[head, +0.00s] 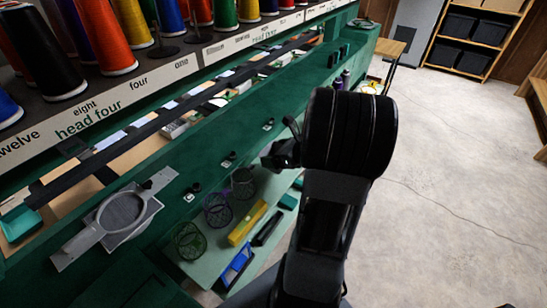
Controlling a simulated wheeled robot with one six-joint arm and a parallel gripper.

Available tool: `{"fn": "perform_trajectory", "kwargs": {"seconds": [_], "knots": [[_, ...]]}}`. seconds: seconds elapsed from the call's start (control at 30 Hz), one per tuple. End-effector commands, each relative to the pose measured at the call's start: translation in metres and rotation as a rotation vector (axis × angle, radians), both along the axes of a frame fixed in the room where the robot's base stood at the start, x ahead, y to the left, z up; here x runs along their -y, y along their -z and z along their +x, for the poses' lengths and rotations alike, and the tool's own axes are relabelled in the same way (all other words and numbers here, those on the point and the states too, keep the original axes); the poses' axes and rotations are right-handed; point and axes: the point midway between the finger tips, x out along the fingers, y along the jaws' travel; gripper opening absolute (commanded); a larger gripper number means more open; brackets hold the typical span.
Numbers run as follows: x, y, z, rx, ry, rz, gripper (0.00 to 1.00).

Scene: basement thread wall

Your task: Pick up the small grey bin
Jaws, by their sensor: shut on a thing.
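The small grey bin (243,182) is a dark wire-mesh cup in the head view. It is the farthest of a row of mesh bins along the green shelf below the machine. My gripper (270,158) is beside its upper right rim, shut on the bin. The arm comes up from the bottom of the picture and reaches left to it. The fingertips are small and dark, so the exact grip on the rim is hard to see. The bin looks upright, in line with the others; I cannot tell whether its base touches the shelf.
A purple mesh bin (217,209) and a green mesh bin (188,240) stand close to its left. A yellow bar (248,223) and a blue box (236,266) lie nearby. Thread cones (101,35) line the machine above. Concrete floor (450,170) is open at right.

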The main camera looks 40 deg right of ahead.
Motion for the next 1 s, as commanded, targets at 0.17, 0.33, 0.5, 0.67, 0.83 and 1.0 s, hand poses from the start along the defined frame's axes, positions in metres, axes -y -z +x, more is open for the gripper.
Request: {"fn": "perform_trajectory", "kwargs": {"seconds": [0.17, 0.33, 0.5, 0.67, 0.83, 1.0], "knots": [[0.003, -0.033, -0.026, 0.005, 0.004, -0.005, 0.67], [0.006, -0.054, -0.062, 0.001, 0.008, -0.004, 0.67], [0.009, -0.068, -0.092, 0.001, 0.006, -0.003, 0.67], [0.010, -0.077, -0.112, 0.001, 0.004, -0.002, 0.67], [0.010, -0.082, -0.123, 0.001, 0.002, -0.001, 0.67], [0.010, -0.083, -0.126, 0.000, 0.000, 0.000, 0.67]]}}
